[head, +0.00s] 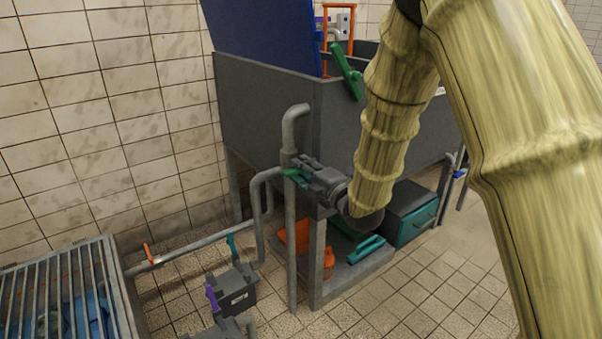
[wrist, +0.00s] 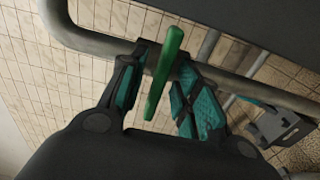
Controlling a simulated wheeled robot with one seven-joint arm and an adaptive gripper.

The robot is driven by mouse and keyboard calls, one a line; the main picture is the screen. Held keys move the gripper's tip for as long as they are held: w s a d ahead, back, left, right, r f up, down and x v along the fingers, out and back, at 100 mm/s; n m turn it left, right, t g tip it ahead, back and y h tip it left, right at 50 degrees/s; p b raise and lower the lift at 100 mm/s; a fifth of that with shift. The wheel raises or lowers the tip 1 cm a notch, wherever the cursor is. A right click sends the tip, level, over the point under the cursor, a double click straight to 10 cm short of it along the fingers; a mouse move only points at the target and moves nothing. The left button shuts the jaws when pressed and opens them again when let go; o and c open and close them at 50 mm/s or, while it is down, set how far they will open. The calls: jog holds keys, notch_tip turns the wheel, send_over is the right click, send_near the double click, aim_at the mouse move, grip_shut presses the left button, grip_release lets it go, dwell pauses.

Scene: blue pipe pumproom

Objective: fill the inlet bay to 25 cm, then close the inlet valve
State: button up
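A green lever handle (wrist: 165,72) on a grey pipe (wrist: 95,42) stands between the two fingers of my gripper (wrist: 160,85) in the wrist view. The fingers are apart, with a visible gap at the left of the lever. In the head view my gripper (head: 305,176) is beside an upright pipe (head: 291,235) at the front of a dark grey tank (head: 265,110). A small part of the green lever (head: 291,172) shows there. I cannot tell which lever is the inlet valve. The tank's inside is mostly hidden, and no water level is readable.
Another green lever (head: 346,72) is at the tank's rim. Grey pump units (head: 236,290), one with a purple lever (head: 211,297), stand on the floor. An orange lever (head: 149,255) and a teal lever (head: 231,244) are on the low pipe. A barred grate (head: 112,290) is lower left.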

jog(key=shift+w+a, duration=0.15)
jog(key=shift+w, duration=0.1)
jog(key=shift+c, duration=0.5)
grip_shut()
jog(key=shift+r, duration=0.15)
jog(key=shift+r+m+p, duration=0.1)
jog(key=shift+m+p, duration=0.4)
jog(key=shift+p, duration=0.15)
jog(key=shift+m+p, duration=0.8)
jog(key=shift+p, duration=0.1)
jog(key=shift+f+m+p, duration=0.2)
jog(key=shift+m+p, duration=0.9)
jog(key=shift+m, duration=0.3)
